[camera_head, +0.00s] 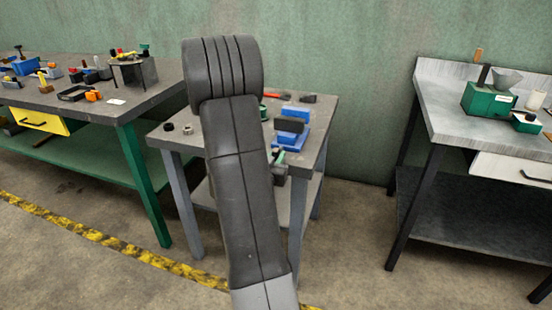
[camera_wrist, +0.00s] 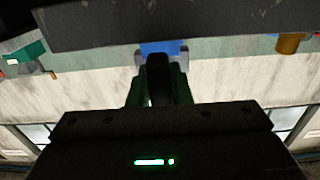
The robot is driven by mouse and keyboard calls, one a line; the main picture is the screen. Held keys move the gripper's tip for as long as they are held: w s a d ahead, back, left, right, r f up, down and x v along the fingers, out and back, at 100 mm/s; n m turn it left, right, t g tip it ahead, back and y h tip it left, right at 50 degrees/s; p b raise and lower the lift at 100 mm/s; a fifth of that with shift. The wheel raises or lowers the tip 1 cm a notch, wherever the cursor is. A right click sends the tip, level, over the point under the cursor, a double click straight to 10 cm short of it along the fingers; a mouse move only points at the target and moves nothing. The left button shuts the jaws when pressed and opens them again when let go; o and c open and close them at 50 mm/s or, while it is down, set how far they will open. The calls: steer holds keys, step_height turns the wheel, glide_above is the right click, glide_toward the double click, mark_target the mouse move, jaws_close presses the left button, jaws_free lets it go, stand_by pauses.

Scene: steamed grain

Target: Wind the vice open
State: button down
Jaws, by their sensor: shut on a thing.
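The blue vice (camera_head: 297,118), with a dark jaw block on it, stands near the right side of the small middle table (camera_head: 168,141). My grey arm covers much of that table in the head view. My gripper (camera_head: 279,160) shows only partly past the arm, at the near side of the vice. In the wrist view my gripper (camera_wrist: 158,92) has its fingers around a dark upright piece, which looks like the vice's handle. A patch of blue (camera_wrist: 162,47) lies just beyond it, likely the vice body. How far the jaws stand apart is hidden.
A red-handled tool (camera_head: 277,95) lies behind the vice, and small dark nuts (camera_head: 187,129) lie at the table's left. A crowded workbench (camera_head: 165,86) stands left, and a bench with a green machine (camera_head: 488,100) right. Floor between the tables is clear.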

steer(key=n, duration=0.4)
steer(key=shift+n+p, duration=0.35)
steer(key=shift+n, duration=0.05)
steer(key=n+p, duration=0.1)
steer(key=n, duration=0.3)
steer(key=shift+n, duration=0.3)
steer(key=n+p, duration=0.2)
steer(key=n, duration=0.2)
steer(key=shift+n+p, duration=0.7)
steer(key=shift+n, duration=1.7)
steer(key=c, duration=1.3)
jaws_free()
steer(key=b+v, duration=0.1)
steer(key=v, duration=1.3)
